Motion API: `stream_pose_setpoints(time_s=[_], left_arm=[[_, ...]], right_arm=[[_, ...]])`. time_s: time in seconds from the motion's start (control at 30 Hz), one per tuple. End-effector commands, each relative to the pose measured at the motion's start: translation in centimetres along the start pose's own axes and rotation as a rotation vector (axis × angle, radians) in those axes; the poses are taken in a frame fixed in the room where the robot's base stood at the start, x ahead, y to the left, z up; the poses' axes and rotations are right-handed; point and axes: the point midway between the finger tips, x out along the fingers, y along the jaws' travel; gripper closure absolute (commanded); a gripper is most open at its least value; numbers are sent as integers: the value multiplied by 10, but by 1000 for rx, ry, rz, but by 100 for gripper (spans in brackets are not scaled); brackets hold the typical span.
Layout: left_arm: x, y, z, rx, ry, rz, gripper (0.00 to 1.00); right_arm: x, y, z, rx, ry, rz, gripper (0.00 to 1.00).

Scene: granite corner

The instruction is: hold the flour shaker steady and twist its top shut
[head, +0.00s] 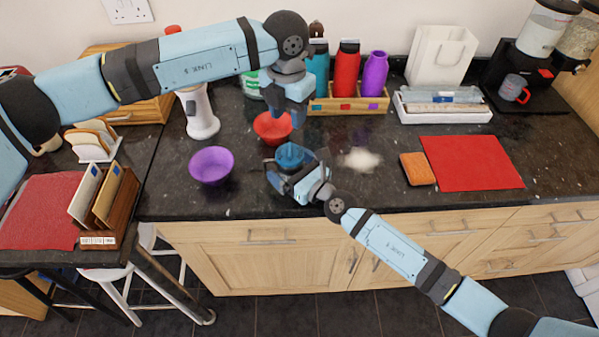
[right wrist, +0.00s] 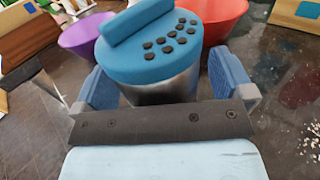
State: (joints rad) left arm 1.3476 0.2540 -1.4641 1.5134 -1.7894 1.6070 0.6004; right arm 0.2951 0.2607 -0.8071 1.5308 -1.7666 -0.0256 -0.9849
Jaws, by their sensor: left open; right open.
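The flour shaker (head: 290,154) stands on the dark counter. In the right wrist view the shaker (right wrist: 150,48) has a blue top with a raised bar and several black dots, over a silvery body. My right gripper (right wrist: 163,88) is open, with one blue finger on each side of the body. In the head view the right gripper (head: 291,178) reaches the shaker from the front and hides its lower part. My left gripper (head: 290,120) is open and points down above the shaker's top, apart from it. Whether the top is fully closed cannot be told.
A red bowl (head: 266,126) stands just behind the shaker, a purple bowl (head: 211,168) to its left. White powder (head: 361,160) lies to the right, then an orange sponge (head: 417,169) and a red mat (head: 471,163). A wooden rack (head: 347,105) with bottles stands behind.

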Motion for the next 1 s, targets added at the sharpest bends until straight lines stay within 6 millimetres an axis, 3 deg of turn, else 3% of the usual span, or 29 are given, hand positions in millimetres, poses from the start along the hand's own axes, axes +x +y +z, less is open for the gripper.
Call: stream_pose_setpoints(time_s=[0.27,0.37,0.53,0.57,0.6,0.77,1.0], left_arm=[[0,0,0,0,0,0,57],[0,0,0,0,0,0,57],[0,0,0,0,0,0,57],[0,0,0,0,0,0,57],[0,0,0,1,0,0,65],[-1,0,0,69,0,0,65],[-6,0,0,494,-1,0,65]], right_arm=[[2,0,0,0,0,-1,1],[2,0,0,0,0,-1,19],[2,0,0,1,0,-1,58],[2,0,0,1,0,-1,59],[2,0,0,1,0,-1,59],[1,0,0,1,0,-1,59],[1,0,0,1,0,-1,60]])
